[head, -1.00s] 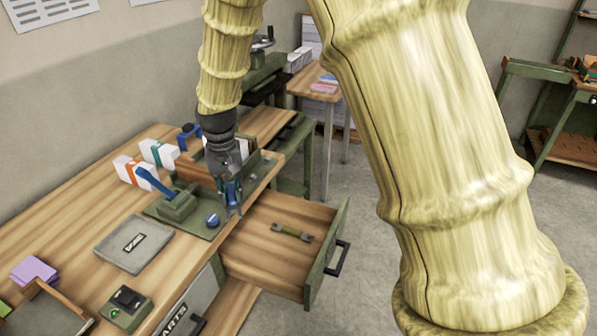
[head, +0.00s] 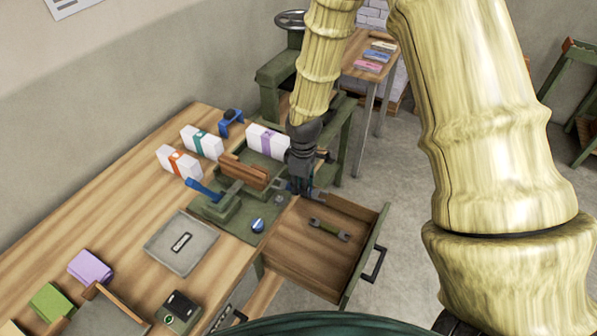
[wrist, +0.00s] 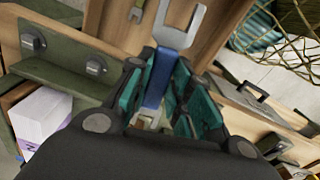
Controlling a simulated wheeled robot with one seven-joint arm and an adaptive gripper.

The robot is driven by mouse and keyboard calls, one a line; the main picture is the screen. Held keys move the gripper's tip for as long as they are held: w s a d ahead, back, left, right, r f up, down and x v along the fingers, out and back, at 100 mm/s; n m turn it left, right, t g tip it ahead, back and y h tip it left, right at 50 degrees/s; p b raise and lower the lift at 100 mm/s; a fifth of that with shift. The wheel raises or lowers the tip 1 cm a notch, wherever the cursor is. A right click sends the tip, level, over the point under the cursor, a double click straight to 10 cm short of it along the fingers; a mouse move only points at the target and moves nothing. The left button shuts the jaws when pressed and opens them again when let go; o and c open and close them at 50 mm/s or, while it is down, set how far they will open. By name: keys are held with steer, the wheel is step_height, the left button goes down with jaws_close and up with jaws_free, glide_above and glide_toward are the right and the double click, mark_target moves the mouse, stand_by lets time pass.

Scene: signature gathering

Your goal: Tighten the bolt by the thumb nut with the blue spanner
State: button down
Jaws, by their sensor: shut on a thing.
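My gripper (head: 300,180) is by the front edge of the bench, above the far inner corner of the open drawer. In the wrist view my gripper (wrist: 167,75) is shut on the blue spanner (wrist: 158,80), whose grey open jaw (wrist: 180,27) points away from me. Two hex bolts, one nearer (wrist: 95,65) and one farther left (wrist: 32,42), sit on a green metal bar (wrist: 60,75); the spanner jaw is apart from both. I cannot make out the thumb nut, nor which bolt is by it.
The open drawer (head: 300,265) juts from the bench and holds a green-handled spanner (head: 329,230). A blue-handled lever (head: 203,190), a wooden block (head: 245,172) and banded paper stacks (head: 268,140) stand close by. A grey pad (head: 181,243) lies nearer.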

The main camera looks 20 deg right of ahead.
steer(key=shift+s+f+b, duration=0.15)
steer(key=shift+f+b, duration=0.15)
steer(key=shift+b, duration=0.05)
steer(key=shift+f+b, duration=0.35)
steer(key=shift+f, duration=0.2)
steer(key=shift+m, duration=0.8)
steer(key=f+b, duration=0.2)
steer(key=f, duration=0.1)
steer(key=a+f+b, duration=0.1)
steer(key=f, duration=0.1)
steer(key=shift+s+b, duration=0.3)
steer(key=shift+b, duration=0.1)
steer(key=shift+w+d+n, duration=0.15)
steer(key=shift+d+n, duration=0.05)
steer(key=shift+n, duration=0.1)
steer(key=shift+w+d+n+p, duration=0.2)
steer(key=shift+w+n+p, duration=0.1)
steer(key=shift+p, duration=0.15)
steer(key=shift+r, duration=0.15)
